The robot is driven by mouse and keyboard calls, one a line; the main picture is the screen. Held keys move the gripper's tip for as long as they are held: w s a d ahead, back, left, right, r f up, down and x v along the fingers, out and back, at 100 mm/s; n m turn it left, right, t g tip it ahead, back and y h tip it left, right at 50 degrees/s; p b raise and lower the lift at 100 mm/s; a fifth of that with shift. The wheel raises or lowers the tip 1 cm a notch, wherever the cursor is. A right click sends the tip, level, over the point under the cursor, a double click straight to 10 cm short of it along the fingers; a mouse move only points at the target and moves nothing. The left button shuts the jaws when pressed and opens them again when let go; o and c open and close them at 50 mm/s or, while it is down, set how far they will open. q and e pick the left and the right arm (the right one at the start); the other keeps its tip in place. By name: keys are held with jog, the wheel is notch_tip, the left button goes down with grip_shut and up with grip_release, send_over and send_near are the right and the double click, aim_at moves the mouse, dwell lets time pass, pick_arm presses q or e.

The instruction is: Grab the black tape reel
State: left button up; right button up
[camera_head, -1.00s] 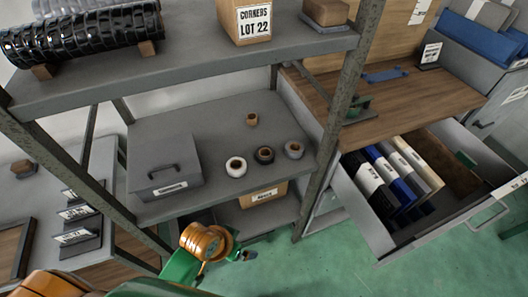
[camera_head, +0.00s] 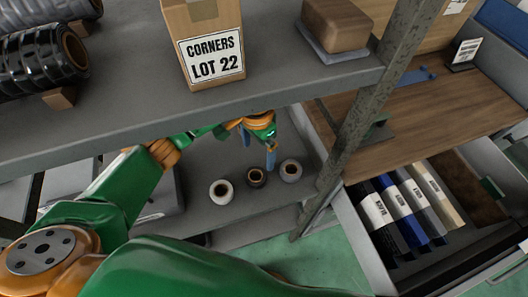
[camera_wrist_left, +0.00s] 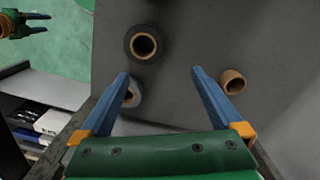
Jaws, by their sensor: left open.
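The black tape reel (camera_head: 257,185) lies on the middle shelf, between a white reel (camera_head: 214,195) on its left and a grey reel (camera_head: 292,178) on its right. My left gripper (camera_head: 259,154) is open and empty over this shelf, beyond the reels in the head view. In the left wrist view the black reel (camera_wrist_left: 130,52) lies ahead of my open fingers (camera_wrist_left: 160,74), not between them. The grey reel (camera_wrist_left: 134,96) is partly hidden behind the left finger, and a small tan reel (camera_wrist_left: 232,78) is by the right finger. My right gripper (camera_wrist_left: 36,23) shows small with its fingers apart.
The upper shelf, with the box marked CORNERS LOT 22 (camera_head: 207,85), a brown block (camera_head: 336,25) and black rolls (camera_head: 40,60), overhangs my left arm. A metal post (camera_head: 360,115) stands right of the reels. An open drawer (camera_head: 362,228) holds several binders.

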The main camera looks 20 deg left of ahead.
pick_arm(q)
jog(key=p, duration=0.1)
send_over(256, 179)
jog(key=s, duration=0.1)
notch_tip(256, 179, down, 3)
notch_tip(256, 179, down, 2)
jog(key=shift+f, duration=0.15)
jog(key=shift+w+f, duration=0.3)
jog(key=shift+w, duration=0.2)
jog(key=shift+c, duration=1.3)
jog(key=shift+s+r, duration=0.2)
jog(key=c, duration=1.1)
jog(key=shift+w, duration=0.1)
pick_arm(e)
jog(key=s, duration=0.1)
jog(key=s+r, duration=0.1)
jog(key=shift+s, duration=0.3)
